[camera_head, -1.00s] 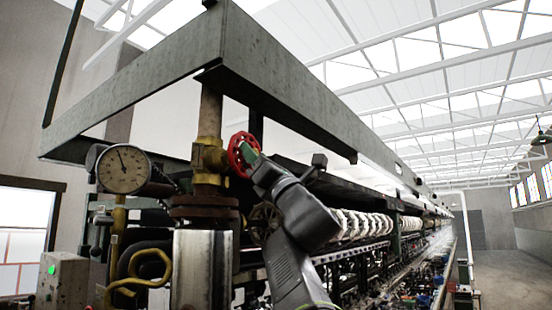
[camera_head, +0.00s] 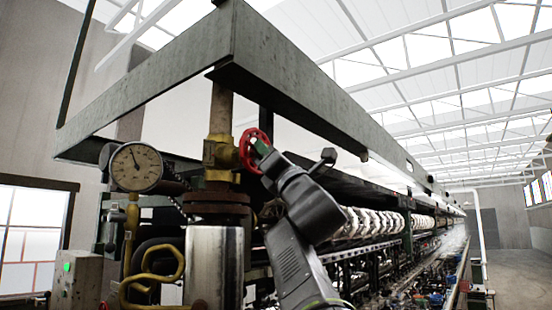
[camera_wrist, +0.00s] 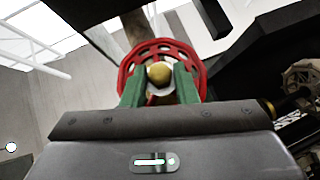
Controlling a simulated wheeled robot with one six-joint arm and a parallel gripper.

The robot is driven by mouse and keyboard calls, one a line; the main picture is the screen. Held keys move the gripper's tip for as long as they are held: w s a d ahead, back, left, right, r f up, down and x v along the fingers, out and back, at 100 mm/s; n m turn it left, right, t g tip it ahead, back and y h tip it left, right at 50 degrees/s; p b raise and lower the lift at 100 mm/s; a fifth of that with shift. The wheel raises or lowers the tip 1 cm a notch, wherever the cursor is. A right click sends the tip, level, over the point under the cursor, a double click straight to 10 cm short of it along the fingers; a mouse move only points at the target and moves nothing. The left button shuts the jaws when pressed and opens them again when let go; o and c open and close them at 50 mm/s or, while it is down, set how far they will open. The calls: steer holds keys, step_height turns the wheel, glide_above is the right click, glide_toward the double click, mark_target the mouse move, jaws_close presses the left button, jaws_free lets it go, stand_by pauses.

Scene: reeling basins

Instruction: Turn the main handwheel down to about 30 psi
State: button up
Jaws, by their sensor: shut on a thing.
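The red main handwheel (camera_head: 249,150) sits on the right side of a brass valve (camera_head: 219,156) on a vertical pipe. My gripper (camera_head: 261,146) reaches it from the lower right. In the wrist view, the green fingers of my gripper (camera_wrist: 160,86) are shut on the red handwheel (camera_wrist: 133,60), either side of its brass hub (camera_wrist: 159,73). A round, pale-faced pressure gauge (camera_head: 136,167) is left of the valve. Its dark needle points up and slightly left; the numbers are too small to read.
A steel beam frame (camera_head: 150,95) hangs above the valve. A flanged steel cylinder (camera_head: 215,265) stands below it. A yellow bent pipe (camera_head: 150,270) and a control box with a green light (camera_head: 75,280) are at lower left. A long row of white reels (camera_head: 365,222) runs right.

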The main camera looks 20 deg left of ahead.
steer(key=m+t+h, duration=0.1)
steer(key=m+h, duration=0.1)
steer(key=m, duration=0.1)
steer(key=m+t+h, duration=0.2)
steer(key=m+h, duration=0.1)
steer(key=m, duration=0.1)
steer(key=shift+s+r, duration=0.15)
steer(key=shift+s, duration=0.05)
steer(key=shift+m+t+h, duration=0.3)
steer(key=shift+m+h, duration=0.4)
steer(key=shift+m, duration=0.1)
steer(key=shift+s+a+r+m+h+p, duration=0.1)
steer(key=shift+m+h+p, duration=0.25)
steer(key=shift+m+h, duration=1)
steer(key=shift+r+m+g+h, duration=0.2)
steer(key=shift+m+g+h, duration=0.85)
steer(key=shift+m, duration=0.95)
steer(key=shift+r+m+g+h, duration=0.15)
steer(key=shift+m+g+h, duration=0.9)
steer(key=shift+m, duration=0.9)
steer(key=shift+m+g+h, duration=0.25)
steer(key=shift+m+g, duration=0.25)
